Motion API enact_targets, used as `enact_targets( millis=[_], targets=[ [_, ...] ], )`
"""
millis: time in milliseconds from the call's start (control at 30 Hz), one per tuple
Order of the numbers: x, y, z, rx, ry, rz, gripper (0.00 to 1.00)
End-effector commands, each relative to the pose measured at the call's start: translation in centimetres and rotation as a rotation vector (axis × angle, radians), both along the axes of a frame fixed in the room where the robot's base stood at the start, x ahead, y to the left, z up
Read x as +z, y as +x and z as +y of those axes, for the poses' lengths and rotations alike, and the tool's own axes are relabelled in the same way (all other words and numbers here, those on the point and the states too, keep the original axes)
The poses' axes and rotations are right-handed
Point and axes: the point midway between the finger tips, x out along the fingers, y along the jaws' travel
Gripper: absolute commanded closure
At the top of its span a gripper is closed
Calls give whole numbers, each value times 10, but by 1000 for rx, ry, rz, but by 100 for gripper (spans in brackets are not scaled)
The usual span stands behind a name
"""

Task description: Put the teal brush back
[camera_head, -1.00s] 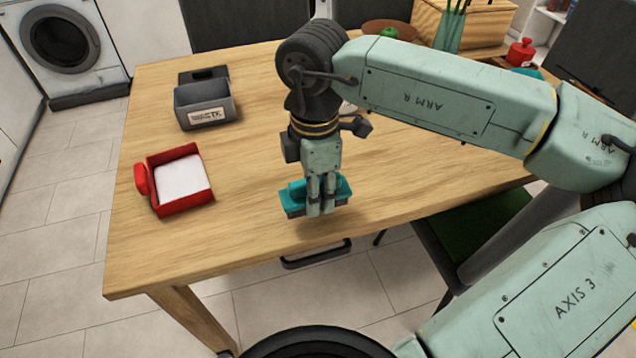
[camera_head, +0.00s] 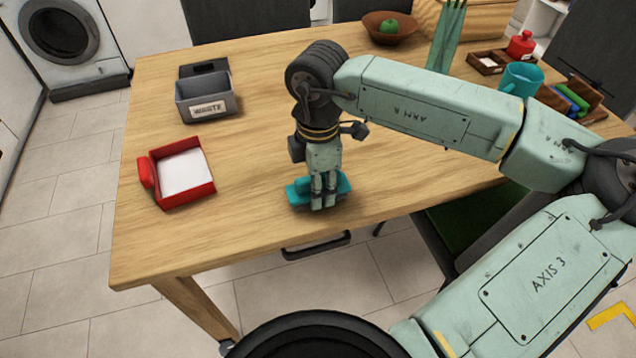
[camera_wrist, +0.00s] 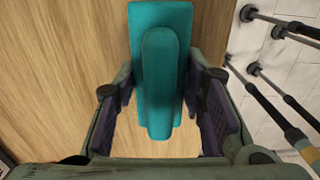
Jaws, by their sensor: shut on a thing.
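The teal brush (camera_head: 300,192) is in my gripper (camera_head: 324,203), low over the front part of the wooden table (camera_head: 240,225). In the wrist view the teal brush (camera_wrist: 160,80) lies lengthwise between the two fingers of my gripper (camera_wrist: 160,115), its handle block facing the camera. My gripper is shut on it. The fingers hide the brush's middle in the head view. I cannot tell whether its underside touches the table.
A red tray (camera_head: 205,193) and a grey waste bin (camera_head: 232,105) stand left. A teal mug (camera_head: 520,80), a wooden rack (camera_head: 592,105) with blue and green items, and a bowl (camera_head: 375,38) stand at the back right. Tabletop around the brush is clear.

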Motion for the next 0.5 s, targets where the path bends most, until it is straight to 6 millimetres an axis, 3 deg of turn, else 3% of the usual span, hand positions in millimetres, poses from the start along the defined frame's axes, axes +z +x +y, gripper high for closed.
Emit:
enact_targets(
  millis=[300,500],
  targets=[
    [0,0,0,0,0,0,43],
    [0,0,0,0,0,0,43]
  ],
)
